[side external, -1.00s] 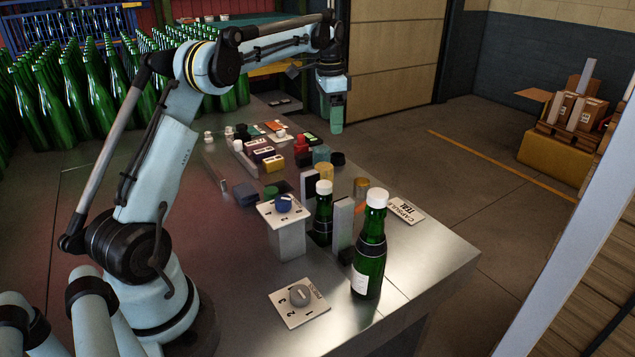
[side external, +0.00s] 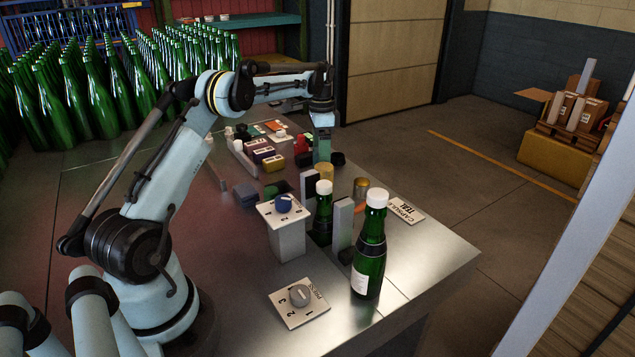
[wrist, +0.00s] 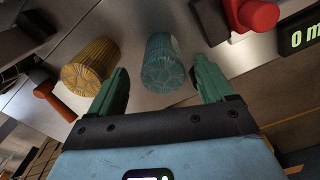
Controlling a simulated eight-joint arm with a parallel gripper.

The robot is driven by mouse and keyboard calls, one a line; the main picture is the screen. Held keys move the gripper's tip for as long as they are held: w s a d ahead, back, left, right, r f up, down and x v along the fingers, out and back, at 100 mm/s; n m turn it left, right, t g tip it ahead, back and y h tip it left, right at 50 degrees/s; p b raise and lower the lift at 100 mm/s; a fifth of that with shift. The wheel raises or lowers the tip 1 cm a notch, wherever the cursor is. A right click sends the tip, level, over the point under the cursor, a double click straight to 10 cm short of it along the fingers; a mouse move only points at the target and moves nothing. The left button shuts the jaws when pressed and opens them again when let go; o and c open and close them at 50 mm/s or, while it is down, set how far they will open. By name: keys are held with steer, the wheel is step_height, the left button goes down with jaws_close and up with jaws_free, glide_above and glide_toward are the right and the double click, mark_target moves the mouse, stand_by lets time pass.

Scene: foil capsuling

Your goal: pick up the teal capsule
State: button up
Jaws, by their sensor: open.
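The teal capsule (wrist: 163,65), a ribbed cup with a creased round end, stands on the metal table in the wrist view. My gripper (wrist: 161,74) is open, with one green finger on each side of the capsule's near end. A gap shows on both sides, wider on the right. In the side external view my gripper (side external: 322,150) points down over the capsule's place and mostly hides it. I cannot tell the exact height of the fingertips. A sign (side external: 405,210) at the table edge reads "CAPSULE TEAL".
A gold capsule (wrist: 92,65) stands close to the left finger. A red button (wrist: 258,15) and a display (wrist: 300,35) are to the right. Two green bottles (side external: 371,250) (side external: 323,215), a grey upright plate (side external: 343,222) and a dial box (side external: 288,235) stand nearer the side camera.

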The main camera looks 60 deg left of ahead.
step_height(320, 180, down, 5)
steer(key=shift+w+a+r, duration=0.1)
steer(key=shift+w, duration=0.05)
steer(key=shift+c, duration=0.3)
steer(key=c, duration=1)
